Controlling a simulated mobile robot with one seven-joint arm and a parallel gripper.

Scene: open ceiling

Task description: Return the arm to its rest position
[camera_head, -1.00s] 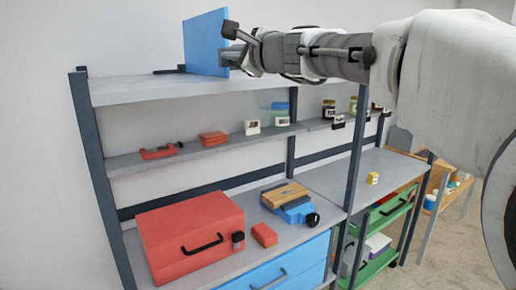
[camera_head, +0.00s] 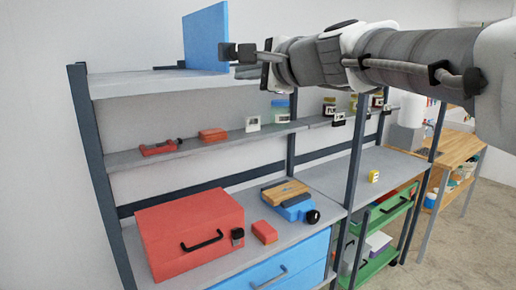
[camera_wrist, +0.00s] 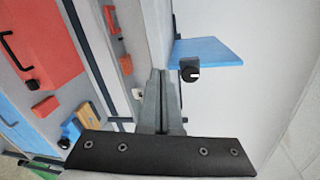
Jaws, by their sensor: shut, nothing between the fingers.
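My gripper (camera_head: 264,57) is at the upper middle of the head view, level with the top shelf. Its fingers are together with nothing between them, and my arm reaches in from the right. In the wrist view the closed fingers (camera_wrist: 160,82) point away from the camera. A blue upright panel (camera_head: 206,40) stands on the top shelf, left of the fingertips. It also shows in the wrist view (camera_wrist: 212,51), with a dark knob (camera_wrist: 190,73) at its edge. The fingers look apart from the panel.
Below is a shelf rack with a red toolbox (camera_head: 190,228), a small red box (camera_head: 264,232) and a blue drawer (camera_head: 275,268). Jars (camera_head: 280,111) and small items stand on the middle shelf (camera_head: 200,146). A wooden table (camera_head: 458,150) is at right. White wall lies behind.

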